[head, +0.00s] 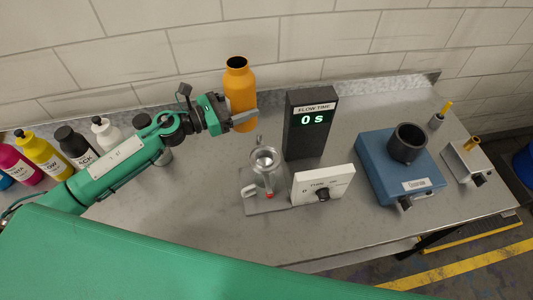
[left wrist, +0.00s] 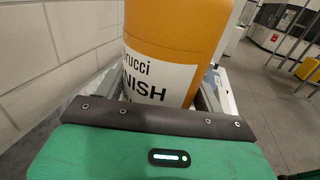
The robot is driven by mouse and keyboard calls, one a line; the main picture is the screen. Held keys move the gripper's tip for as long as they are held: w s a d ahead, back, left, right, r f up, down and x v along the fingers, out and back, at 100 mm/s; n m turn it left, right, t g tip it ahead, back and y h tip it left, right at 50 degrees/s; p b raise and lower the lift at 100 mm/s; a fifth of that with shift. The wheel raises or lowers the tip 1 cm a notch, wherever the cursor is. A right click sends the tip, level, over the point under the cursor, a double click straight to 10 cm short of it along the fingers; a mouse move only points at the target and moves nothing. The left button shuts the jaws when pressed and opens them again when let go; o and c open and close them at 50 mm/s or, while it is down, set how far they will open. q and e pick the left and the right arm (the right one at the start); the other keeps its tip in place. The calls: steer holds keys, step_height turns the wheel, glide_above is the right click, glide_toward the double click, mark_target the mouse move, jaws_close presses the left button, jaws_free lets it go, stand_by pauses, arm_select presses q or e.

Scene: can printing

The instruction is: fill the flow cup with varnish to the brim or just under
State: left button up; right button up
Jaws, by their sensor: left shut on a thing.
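The orange varnish bottle (head: 238,80) is upright with its dark mouth open, held by my left gripper (head: 238,118). In the left wrist view the bottle (left wrist: 180,30) fills the space between the jaws, and its white label reads "NISH". My left gripper (left wrist: 160,125) is shut on it. The metal flow cup (head: 265,158) stands on a stand in front of and below the bottle, to its right. The level inside the cup cannot be told. The bottle is above the bench, apart from the cup. My right gripper is not in view.
A black flow time display (head: 311,122) reads 0 s, behind a white control box with a knob (head: 323,186). A blue device with a black cylinder (head: 400,168) stands right. Several ink bottles (head: 40,150) line the left. The front bench is clear.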

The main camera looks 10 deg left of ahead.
arm_select(q)
steer(key=shift+s+a, duration=0.1)
steer(key=shift+f+m+b, duration=0.3)
steer(key=shift+f+b, duration=0.35)
steer(key=shift+b, duration=0.15)
step_height(320, 180, down, 3)
steer(key=m+b, duration=0.1)
steer(key=b, duration=0.1)
steer(key=shift+a+r+b, duration=0.15)
steer(key=shift+b, duration=0.25)
steer(key=shift+w+a+r+m, duration=0.1)
steer(key=shift+w+m, duration=0.15)
steer(key=shift+m, duration=0.85)
steer(key=shift+f+b, duration=0.2)
steer(key=shift+b, duration=0.1)
steer(key=shift+a+f+m+y, duration=0.15)
steer(key=shift+m+y, duration=0.15)
steer(key=shift+m, duration=0.6)
steer(key=shift+w+d, duration=0.1)
steer(key=shift+d, duration=0.2)
steer(key=shift+r, duration=0.2)
